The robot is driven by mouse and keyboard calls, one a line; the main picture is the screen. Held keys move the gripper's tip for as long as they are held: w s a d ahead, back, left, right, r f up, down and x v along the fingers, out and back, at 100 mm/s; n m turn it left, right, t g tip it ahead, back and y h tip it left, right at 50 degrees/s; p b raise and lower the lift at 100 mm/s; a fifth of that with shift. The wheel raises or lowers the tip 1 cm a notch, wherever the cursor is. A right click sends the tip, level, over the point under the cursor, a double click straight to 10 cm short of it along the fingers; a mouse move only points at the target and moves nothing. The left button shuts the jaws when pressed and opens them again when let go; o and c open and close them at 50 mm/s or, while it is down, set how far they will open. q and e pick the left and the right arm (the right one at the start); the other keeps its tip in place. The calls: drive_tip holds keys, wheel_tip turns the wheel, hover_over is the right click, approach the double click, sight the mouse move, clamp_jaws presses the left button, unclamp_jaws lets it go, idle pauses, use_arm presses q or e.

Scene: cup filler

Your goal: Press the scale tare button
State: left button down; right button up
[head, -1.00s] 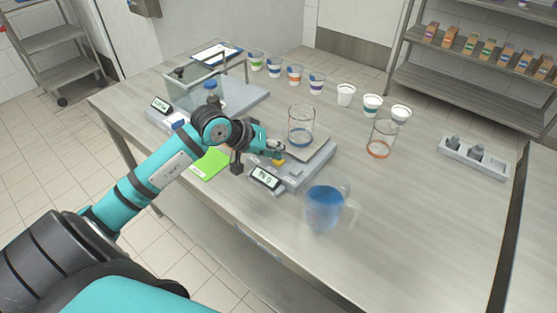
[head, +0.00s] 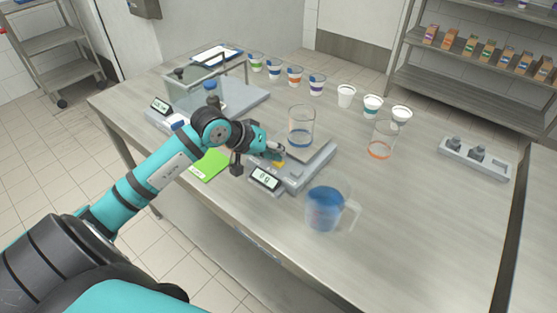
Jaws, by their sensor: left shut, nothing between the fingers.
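The scale (head: 318,165) stands in the middle of the table, with its small display (head: 265,178) at the front left corner. The display shows a short dark readout, too small to read surely. A clear glass beaker with a blue band (head: 300,128) stands on the scale's plate. My left gripper (head: 277,153) is shut and empty, low at the scale's left side. A small yellow patch (head: 279,163) shows just below its fingertips; I cannot tell whether it is the button or whether they touch. My right gripper is out of view.
A clear jug of blue liquid (head: 325,208) stands in front of the scale. A beaker with an orange band (head: 381,140), several cups (head: 346,95), a weight holder (head: 475,160) and a glass-walled balance (head: 230,95) stand around. A green notepad (head: 211,164) lies under my left arm.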

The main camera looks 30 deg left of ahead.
use_arm(q)
drive_tip(key=shift+r, duration=0.85)
drive_tip(key=shift+r+p, duration=0.85)
drive_tip(key=shift+r, duration=1.65)
